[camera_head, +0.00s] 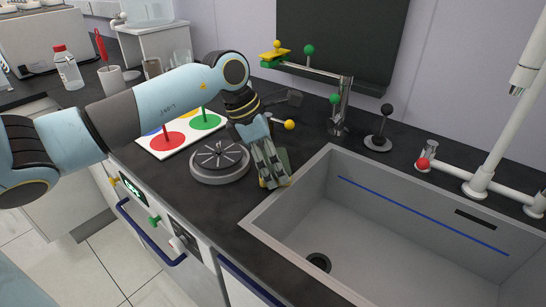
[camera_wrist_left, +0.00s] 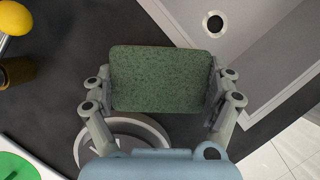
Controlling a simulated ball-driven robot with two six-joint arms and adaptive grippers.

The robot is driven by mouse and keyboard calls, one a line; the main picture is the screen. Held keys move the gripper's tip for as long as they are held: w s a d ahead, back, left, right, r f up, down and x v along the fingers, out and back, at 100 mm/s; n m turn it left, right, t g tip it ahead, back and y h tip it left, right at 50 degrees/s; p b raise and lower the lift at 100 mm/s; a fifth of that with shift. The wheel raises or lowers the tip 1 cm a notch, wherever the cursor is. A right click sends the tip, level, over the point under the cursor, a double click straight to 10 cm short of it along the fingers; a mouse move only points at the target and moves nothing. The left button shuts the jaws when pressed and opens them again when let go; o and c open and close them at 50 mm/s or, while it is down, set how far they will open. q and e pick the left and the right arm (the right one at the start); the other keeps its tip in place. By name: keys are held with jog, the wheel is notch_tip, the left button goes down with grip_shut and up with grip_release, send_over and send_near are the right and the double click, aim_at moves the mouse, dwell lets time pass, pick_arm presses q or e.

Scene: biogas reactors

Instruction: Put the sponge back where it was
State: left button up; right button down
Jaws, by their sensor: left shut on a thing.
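My left gripper (camera_head: 273,178) is shut on the sponge. It reaches down over the dark worktop beside the near left corner of the sink. The sponge (camera_wrist_left: 160,78) shows its rough green face in the left wrist view, with one finger at each short side. In the head view the sponge (camera_head: 284,158) is mostly hidden behind the fingers, with a small olive part showing. From these views I cannot tell whether the sponge touches the worktop. My right gripper is in neither view.
The grey sink (camera_head: 390,235) lies to the right of my gripper. A round grey slotted device (camera_head: 219,160) stands just left of it. A board with coloured discs (camera_head: 168,141) lies further left. A tap (camera_head: 338,115) and a black-knobbed lever (camera_head: 380,130) stand behind.

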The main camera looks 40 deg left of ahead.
pick_arm(q)
jog(key=o, duration=1)
jog(key=shift+r, duration=0.15)
jog(key=p+v, duration=0.1)
jog(key=v, duration=1.1)
jog(key=shift+r, duration=0.25)
jog(key=shift+a, duration=0.1)
